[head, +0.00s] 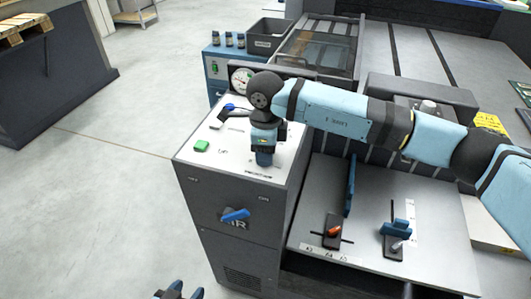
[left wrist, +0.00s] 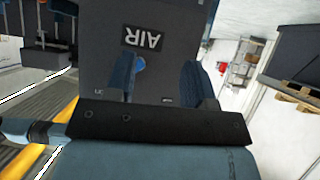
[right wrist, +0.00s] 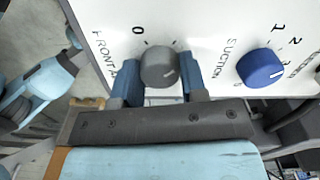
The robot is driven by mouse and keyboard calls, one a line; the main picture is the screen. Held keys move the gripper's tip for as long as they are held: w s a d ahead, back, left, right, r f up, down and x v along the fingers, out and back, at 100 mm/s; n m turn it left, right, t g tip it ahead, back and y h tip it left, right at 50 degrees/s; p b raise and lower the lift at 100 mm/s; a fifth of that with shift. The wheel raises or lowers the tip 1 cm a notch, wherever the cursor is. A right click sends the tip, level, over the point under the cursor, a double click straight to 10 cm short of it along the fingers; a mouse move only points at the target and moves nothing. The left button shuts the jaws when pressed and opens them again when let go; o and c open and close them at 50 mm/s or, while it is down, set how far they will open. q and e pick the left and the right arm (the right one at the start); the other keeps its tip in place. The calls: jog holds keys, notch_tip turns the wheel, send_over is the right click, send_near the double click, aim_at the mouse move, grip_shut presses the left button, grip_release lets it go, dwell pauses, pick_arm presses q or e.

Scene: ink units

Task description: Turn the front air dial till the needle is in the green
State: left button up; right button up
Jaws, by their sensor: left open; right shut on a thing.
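The front air dial (right wrist: 160,66) is a grey round knob with a pale mark, on the white panel top beside the printed words "FRONT A…". My right gripper (right wrist: 161,82) is shut on it, one blue finger at each side. In the head view my right gripper (head: 264,158) points down at the panel and hides the dial. The round white gauge (head: 241,80) stands behind the panel; its needle is too small to read surely against the green. My left gripper (head: 178,291) is open and empty at the bottom edge; its fingers (left wrist: 158,82) also show in the left wrist view.
A blue suction dial (right wrist: 261,66) sits close to the right of the grey one. The panel top (head: 185,155) also carries a green button (head: 201,146). A blue lever (head: 235,215) is on the cabinet front by the AIR label. Open floor lies left.

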jog(key=m, duration=0.2)
jog(key=shift+m, duration=0.4)
jog(key=m+b, duration=0.1)
jog(key=m, duration=0.3)
pick_arm(q)
jog(key=shift+d+f, duration=0.1)
jog(key=shift+f, duration=0.05)
pick_arm(e)
jog(key=shift+m, duration=1.1)
jog(key=o, duration=0.9)
pick_arm(q)
jog(key=shift+p, duration=0.35)
pick_arm(e)
notch_tip(320, 180, up, 14)
jog(key=shift+f, duration=0.1)
pick_arm(q)
jog(key=shift+s, duration=0.1)
dwell(0.8)
